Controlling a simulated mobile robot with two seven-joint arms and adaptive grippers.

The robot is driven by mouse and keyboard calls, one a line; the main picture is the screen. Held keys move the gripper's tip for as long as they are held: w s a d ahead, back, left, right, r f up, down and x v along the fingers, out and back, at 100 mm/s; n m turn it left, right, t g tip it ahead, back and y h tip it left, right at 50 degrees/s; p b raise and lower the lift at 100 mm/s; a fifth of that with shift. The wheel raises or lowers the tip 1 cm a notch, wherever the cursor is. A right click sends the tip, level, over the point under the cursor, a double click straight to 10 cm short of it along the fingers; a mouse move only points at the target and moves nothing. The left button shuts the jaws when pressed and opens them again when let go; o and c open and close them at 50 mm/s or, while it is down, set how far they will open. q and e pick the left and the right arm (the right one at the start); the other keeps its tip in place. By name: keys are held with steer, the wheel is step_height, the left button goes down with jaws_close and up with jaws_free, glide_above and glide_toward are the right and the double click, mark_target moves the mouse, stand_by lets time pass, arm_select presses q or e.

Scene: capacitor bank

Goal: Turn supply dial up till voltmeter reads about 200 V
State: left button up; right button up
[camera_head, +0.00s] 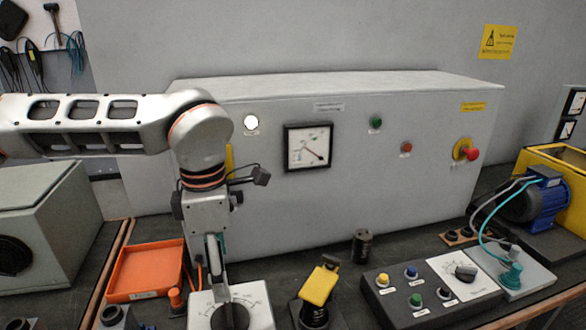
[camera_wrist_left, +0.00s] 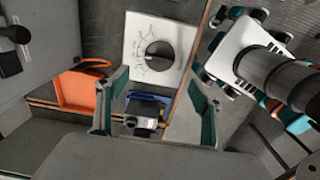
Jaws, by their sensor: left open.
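The voltmeter (camera_head: 308,147) is a square white-faced gauge in a black frame on the grey cabinet. Its needle points to the lower right; its numbers are too small to read. A white plate with a printed scale (camera_head: 262,310) carries a black round dial (camera_head: 230,317) at the bottom of the head view. In the left wrist view the dial (camera_wrist_left: 160,55) shows beyond the fingertips. My left gripper (camera_head: 219,275) points down above the plate. Its fingers (camera_wrist_left: 157,85) are spread apart with nothing held between them. My right gripper is not in view.
An orange tray (camera_head: 145,271) lies left of the dial plate. A yellow-topped part (camera_head: 319,286) stands close to its right. A control box (camera_head: 430,290) with buttons and another knob is further right. The grey cabinet (camera_head: 390,190) stands behind, with a red knob (camera_head: 471,154).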

mark_target(226, 311)
arm_select(q)
steer(key=f, duration=0.1)
steer(key=f+b, duration=0.2)
steer(key=shift+s+a+f, duration=0.1)
steer(key=shift+a+f, duration=0.15)
steer(key=shift+f, duration=0.15)
steer(key=shift+a+f+b, duration=0.1)
steer(key=shift+f+b, duration=0.25)
steer(key=shift+f, duration=0.35)
step_height(226, 311, down, 6)
steer(key=shift+f+b, duration=0.2)
steer(key=shift+b, duration=0.3)
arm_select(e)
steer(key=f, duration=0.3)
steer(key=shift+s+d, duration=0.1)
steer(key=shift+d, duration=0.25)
